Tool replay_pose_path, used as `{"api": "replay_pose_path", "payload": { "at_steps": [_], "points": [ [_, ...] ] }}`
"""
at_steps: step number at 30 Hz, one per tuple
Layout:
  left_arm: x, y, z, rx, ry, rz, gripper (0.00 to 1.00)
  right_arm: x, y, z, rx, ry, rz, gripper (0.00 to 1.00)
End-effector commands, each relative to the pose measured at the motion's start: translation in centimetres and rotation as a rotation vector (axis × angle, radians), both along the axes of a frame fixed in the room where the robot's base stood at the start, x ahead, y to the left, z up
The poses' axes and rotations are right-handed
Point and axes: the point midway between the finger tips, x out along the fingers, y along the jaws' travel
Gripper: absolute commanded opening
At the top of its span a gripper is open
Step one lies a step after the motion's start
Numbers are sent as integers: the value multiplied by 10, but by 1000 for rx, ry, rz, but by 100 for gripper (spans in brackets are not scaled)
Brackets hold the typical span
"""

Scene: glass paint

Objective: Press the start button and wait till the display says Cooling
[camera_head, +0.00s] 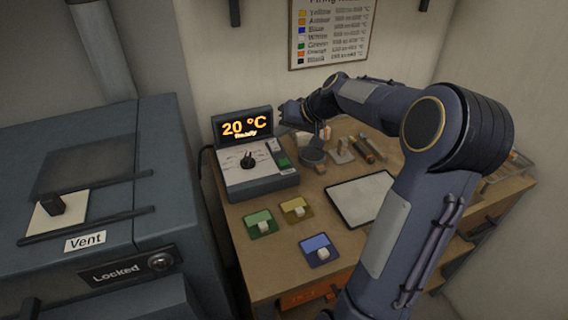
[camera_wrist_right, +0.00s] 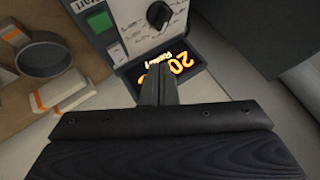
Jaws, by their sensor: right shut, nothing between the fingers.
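The controller (camera_head: 262,184) stands at the back left of the wooden table, with a dark knob (camera_head: 247,160) on its pale dial face. Its display (camera_head: 242,127) reads 20 °C in orange, with a smaller word below that looks like "Ready". The green start button (camera_head: 284,162) is right of the dial; it also shows in the right wrist view (camera_wrist_right: 98,20), under a partly cut-off label. My right gripper (camera_head: 292,114) is shut and empty, by the display's right edge and above the button. In the wrist view its fingers (camera_wrist_right: 158,85) overlap the display, apart from the button. My left gripper is out of view.
A grey kiln (camera_head: 160,150), labelled Vent and Locked, fills the left. Green (camera_head: 261,224), yellow (camera_head: 296,209) and blue (camera_head: 319,250) squares lie in front of the controller. A white-topped panel (camera_head: 350,198) lies right of them. A cup (camera_head: 313,153) and tools stand behind.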

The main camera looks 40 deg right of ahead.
Motion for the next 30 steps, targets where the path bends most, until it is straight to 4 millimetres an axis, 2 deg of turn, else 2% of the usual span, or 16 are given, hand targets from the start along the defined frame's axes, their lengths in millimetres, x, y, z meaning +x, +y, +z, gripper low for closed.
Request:
{"api": "replay_pose_path", "payload": {
  "at_steps": [1, 3, 6, 20, 26, 30],
  "points": [
    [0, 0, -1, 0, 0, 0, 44, 6, -11, -6, 4, -4, -13, 0],
    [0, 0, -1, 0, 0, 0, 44, 11, -20, -10, 4, -11, -23, 0],
    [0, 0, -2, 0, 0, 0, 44, 15, -27, -12, 5, -18, -31, 0],
    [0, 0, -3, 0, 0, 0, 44, 15, -27, -15, 5, -19, -31, 0],
    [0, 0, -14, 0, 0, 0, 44, 15, -27, -30, 6, -17, -32, 0],
    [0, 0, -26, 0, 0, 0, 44, 15, -27, -48, 5, -16, -31, 0]
  ]
}}
